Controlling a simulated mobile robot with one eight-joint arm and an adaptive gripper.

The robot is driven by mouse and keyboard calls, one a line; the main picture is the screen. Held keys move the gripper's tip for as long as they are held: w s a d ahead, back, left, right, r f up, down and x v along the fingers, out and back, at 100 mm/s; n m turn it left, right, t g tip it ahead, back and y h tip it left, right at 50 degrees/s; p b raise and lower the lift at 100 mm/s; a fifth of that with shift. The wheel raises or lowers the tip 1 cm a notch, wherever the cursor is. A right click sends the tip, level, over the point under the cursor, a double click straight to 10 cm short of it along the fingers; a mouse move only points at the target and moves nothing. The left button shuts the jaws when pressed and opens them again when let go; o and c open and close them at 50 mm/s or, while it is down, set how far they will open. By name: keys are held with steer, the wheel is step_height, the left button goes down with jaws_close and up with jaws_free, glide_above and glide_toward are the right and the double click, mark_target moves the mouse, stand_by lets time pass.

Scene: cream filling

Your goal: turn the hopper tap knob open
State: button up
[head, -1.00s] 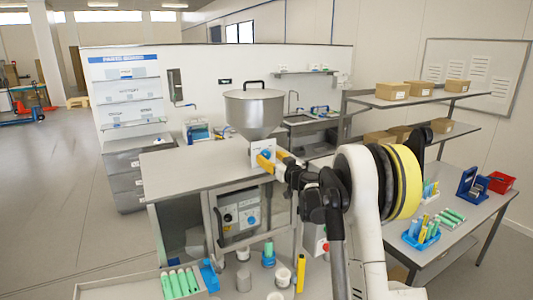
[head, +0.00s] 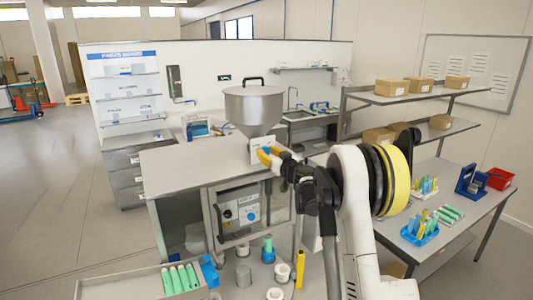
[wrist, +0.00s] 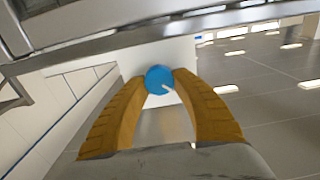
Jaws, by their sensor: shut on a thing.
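The steel hopper (head: 254,106) with a black handle on its lid stands above the bench in the head view. A white plate (head: 257,146) is below its cone. The round blue tap knob (wrist: 159,79) has a small pale mark and sits in front of a white surface in the wrist view. My gripper (wrist: 161,84) has its two yellow-orange fingers shut on the knob, one tip at each side. In the head view my gripper (head: 268,155) is at the plate, and a bit of blue shows by its fingers. The tap's outlet is not clearly visible.
The steel bench (head: 190,165) is clear left of the hopper. A tray (head: 140,286) with green tubes is at the front left. White cups stand below the bench front. A side table (head: 460,235) at right holds tube racks and a red bin (head: 500,179).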

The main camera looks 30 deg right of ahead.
steer(key=shift+f+b, duration=0.1)
steer(key=shift+b, duration=0.25)
steer(key=m+b, duration=0.3)
steer(key=shift+f, duration=0.1)
steer(key=m+b, duration=0.4)
steer(key=m, duration=0.1)
steer(key=shift+d+m, duration=0.15)
steer(key=shift+m, duration=0.25)
steer(key=m+b, duration=0.2)
steer(key=m, duration=0.2)
steer(key=shift+m+b, duration=0.9)
steer(key=shift+m, duration=1.6)
steer(key=o, duration=1.2)
steer(key=shift+w, duration=0.1)
